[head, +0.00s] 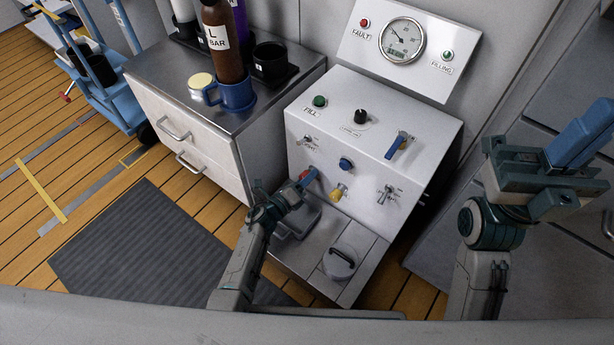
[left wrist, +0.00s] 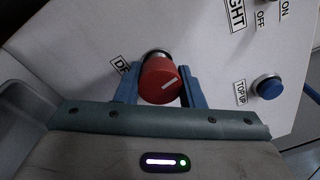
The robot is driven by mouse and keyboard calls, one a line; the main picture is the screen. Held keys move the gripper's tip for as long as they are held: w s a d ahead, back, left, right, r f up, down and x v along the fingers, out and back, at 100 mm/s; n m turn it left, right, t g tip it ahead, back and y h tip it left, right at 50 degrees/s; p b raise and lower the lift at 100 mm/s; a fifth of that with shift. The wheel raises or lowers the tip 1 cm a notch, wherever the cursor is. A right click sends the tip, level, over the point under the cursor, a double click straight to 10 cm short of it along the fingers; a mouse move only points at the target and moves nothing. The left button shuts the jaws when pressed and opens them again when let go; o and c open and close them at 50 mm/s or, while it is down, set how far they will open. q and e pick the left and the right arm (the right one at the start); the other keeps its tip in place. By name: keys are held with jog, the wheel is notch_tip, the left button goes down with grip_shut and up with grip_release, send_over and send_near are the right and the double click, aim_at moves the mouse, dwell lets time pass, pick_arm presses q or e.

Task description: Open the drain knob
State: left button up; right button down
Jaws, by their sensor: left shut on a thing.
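The drain knob is a red round knob with a white line on its face. It sits on the front of the white panel (head: 428,148), next to a partly hidden label. It shows clearly in the left wrist view (left wrist: 160,81), between the blue fingers of my left gripper (left wrist: 159,88). In the head view the red knob (head: 304,174) is mostly covered by this gripper (head: 307,178). The left gripper is shut on the knob. My right gripper (head: 588,140) is raised at the right, away from the panel; its jaw gap is unclear.
A blue TOP UP button (head: 346,163), a yellow knob (head: 338,192) and switches are close to the left gripper. A round lid with a handle (head: 341,262) lies on the ledge below. A cabinet (head: 190,125) with a blue mug (head: 236,95) stands to the left.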

pick_arm(q)
jog(key=shift+n+p, duration=0.65)
jog(key=shift+n, duration=1.65)
jog(key=o, duration=1)
